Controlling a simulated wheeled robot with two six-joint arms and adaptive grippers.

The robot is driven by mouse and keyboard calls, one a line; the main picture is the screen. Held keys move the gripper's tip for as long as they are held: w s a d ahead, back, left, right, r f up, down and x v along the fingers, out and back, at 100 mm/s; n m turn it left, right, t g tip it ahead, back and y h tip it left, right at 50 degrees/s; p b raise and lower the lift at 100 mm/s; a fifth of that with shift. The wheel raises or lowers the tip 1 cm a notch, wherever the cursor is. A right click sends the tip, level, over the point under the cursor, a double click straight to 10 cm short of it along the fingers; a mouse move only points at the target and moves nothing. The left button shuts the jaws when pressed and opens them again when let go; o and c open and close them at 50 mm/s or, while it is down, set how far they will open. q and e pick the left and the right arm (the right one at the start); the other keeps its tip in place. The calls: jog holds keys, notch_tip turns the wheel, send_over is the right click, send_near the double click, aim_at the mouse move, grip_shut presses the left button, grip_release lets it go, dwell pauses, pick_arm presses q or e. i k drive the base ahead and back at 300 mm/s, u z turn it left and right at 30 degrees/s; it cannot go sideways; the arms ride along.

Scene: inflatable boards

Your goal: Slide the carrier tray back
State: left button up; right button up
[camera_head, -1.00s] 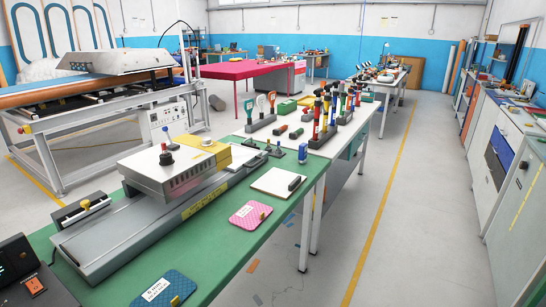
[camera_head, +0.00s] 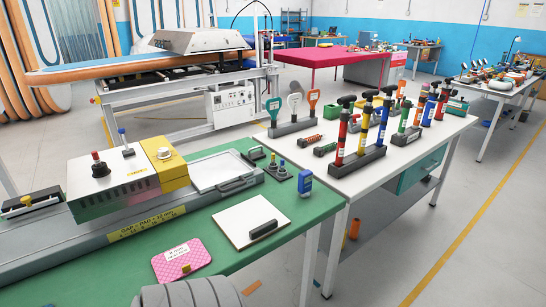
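The machine's white housing (camera_head: 108,182), with a red-topped knob, stands over the rail to the left. The rail (camera_head: 95,239) carries a yellow label on its front. Neither gripper shows in the head view, and nothing is seen touching the tray.
On the green bench (camera_head: 228,229) lie a white board with a black handle (camera_head: 250,221) and a pink pad (camera_head: 181,260). Small knobbed parts (camera_head: 278,168) and a blue-topped stamp (camera_head: 305,184) stand right of the tray. A white table (camera_head: 395,152) with hand pumps adjoins. Floor at right is clear.

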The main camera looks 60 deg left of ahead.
aim_at(207, 174)
jog(key=i, duration=0.85)
jog(key=u, duration=2.95)
